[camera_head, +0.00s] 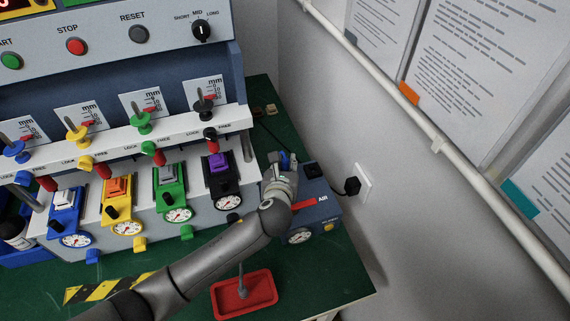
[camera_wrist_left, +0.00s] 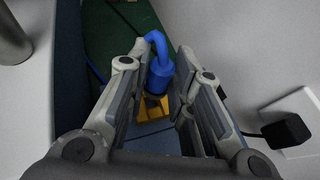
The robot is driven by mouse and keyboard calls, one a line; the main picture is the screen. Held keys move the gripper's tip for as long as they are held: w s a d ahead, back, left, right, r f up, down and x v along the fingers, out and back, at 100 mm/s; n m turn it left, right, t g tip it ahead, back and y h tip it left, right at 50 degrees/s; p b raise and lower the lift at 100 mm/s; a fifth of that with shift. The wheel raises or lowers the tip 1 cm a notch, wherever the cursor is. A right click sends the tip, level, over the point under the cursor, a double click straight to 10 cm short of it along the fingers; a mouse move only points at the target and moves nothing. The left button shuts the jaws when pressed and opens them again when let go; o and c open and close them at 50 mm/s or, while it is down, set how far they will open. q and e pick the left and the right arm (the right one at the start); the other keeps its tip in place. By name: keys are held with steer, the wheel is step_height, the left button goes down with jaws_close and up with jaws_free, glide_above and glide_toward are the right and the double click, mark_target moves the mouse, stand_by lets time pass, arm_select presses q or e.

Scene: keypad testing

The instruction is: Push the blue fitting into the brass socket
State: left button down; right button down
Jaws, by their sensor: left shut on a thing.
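The blue fitting (camera_wrist_left: 160,72) with its bent blue hose stands upright between the fingers of my left gripper (camera_wrist_left: 168,88) in the left wrist view. My left gripper is shut on it. The brass socket (camera_wrist_left: 153,108) shows as a yellow piece just below the fitting. I cannot tell whether the fitting touches it or sits in it. In the head view my left gripper (camera_head: 285,170) is over the blue-grey AIR box (camera_head: 317,214), and a bit of blue shows at its fingers. The socket is hidden there. My right gripper is not in view.
The test machine (camera_head: 140,205) with coloured keypad stations stands to the left. A black plug (camera_head: 352,186) sits in the wall outlet at the right, close to the box. A red tray (camera_head: 244,294) lies in front on the green table. The wall is close at right.

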arm_select(q)
steer(key=shift+r, duration=0.1)
stand_by(0.3)
steer(key=shift+p, duration=0.5)
steer(key=shift+f+b, duration=0.8)
steer(key=shift+f, duration=0.65)
steer(key=c, duration=1.2)
jaws_free()
steer(key=shift+r, duration=0.1)
steer(key=v, duration=0.4)
steer(key=shift+s, duration=0.2)
steer(key=s+a, duration=0.1)
steer(key=s, duration=1.1)
steer(key=shift+s+a+r, duration=0.15)
steer(key=shift+s+r, duration=0.05)
steer(key=shift+s, duration=0.05)
